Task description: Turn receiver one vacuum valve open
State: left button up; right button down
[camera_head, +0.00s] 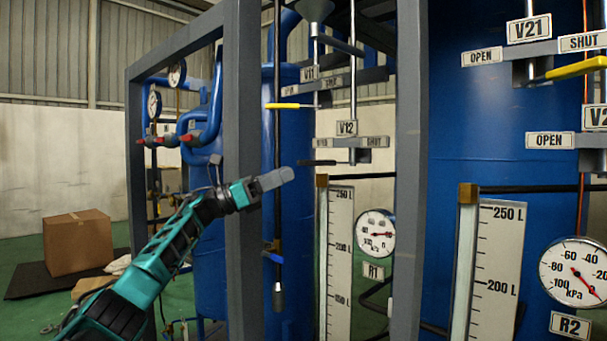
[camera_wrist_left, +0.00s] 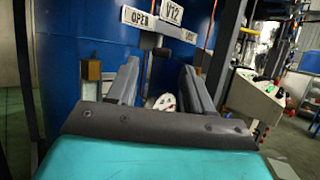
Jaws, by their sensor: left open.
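The V12 valve plate (camera_head: 347,129) hangs beside the R1 column, with a SHUT label (camera_head: 374,142) on its right. A dark lever (camera_head: 317,162) sticks out left below it. Above it is the V11 valve with a yellow lever (camera_head: 290,106) pointing left. My left gripper (camera_head: 288,175) is just left of and slightly below the dark lever, apart from it in the picture. In the wrist view the left gripper (camera_wrist_left: 160,78) is open, fingers pointing toward the V12 plate (camera_wrist_left: 172,12) and its OPEN label (camera_wrist_left: 138,17). Nothing is visibly held between the fingers.
A grey frame post (camera_head: 409,170) stands right of V12, and another post (camera_head: 242,120) stands behind my left arm. The R1 gauge (camera_head: 376,234) and level scale (camera_head: 340,265) sit below. V21 (camera_head: 529,28) is at the right. A cardboard box (camera_head: 77,246) is on the floor.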

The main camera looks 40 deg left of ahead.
pick_arm(q)
jog(key=v, duration=0.4)
jog(key=shift+s+a+b, duration=0.15)
jog(key=shift+b, duration=0.25)
pick_arm(e)
jog(key=shift+w+a+r, duration=0.2)
jog(key=shift+w+a, duration=0.1)
jog(key=shift+w, duration=0.15)
jog(key=shift+f, duration=0.1)
